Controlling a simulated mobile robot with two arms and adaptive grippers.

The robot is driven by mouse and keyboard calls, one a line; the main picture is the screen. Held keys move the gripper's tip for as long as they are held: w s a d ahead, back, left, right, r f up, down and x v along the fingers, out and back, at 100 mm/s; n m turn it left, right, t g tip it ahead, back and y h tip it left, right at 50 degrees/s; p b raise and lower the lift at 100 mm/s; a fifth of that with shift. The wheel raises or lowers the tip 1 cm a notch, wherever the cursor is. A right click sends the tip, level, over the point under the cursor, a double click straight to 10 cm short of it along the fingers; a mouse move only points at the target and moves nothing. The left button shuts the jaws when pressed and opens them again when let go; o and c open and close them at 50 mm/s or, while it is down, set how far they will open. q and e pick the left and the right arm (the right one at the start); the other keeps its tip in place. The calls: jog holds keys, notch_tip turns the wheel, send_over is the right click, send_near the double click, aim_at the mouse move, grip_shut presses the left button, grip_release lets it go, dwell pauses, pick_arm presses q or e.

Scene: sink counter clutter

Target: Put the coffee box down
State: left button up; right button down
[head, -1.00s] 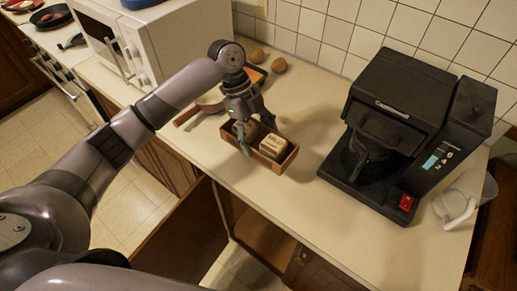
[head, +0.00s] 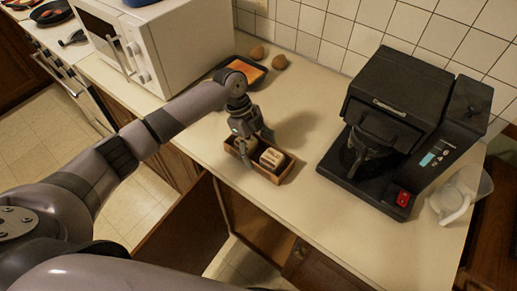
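The coffee box is a small open wooden box (head: 272,179) in the head view, near the counter's front edge. A cream block with dark lettering (head: 271,159) sits in its right part. Another item in its left part is mostly hidden by my gripper. My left gripper (head: 256,147) reaches down over the box's left part, one finger at the near side and one at the far side. It appears shut on the box across its width. The box looks level and at or very close to the counter; I cannot tell if it touches. My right gripper is not in view.
A black coffee maker (head: 400,110) stands to the right, with a clear pitcher (head: 460,194) beyond it. A white microwave (head: 165,45) is at the back left. Eggs (head: 279,62) and an orange-topped tray (head: 250,72) lie behind. Counter between box and coffee maker is clear.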

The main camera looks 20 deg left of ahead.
pick_arm(q)
jog(key=o, duration=0.5)
jog(key=shift+c, duration=0.2)
jog(key=shift+r, duration=0.3)
jog(key=shift+w+a+r, duration=0.15)
jog(key=shift+r, duration=0.15)
jog(key=b+v, duration=0.2)
jog(key=v, duration=0.9)
jog(key=shift+r, duration=0.1)
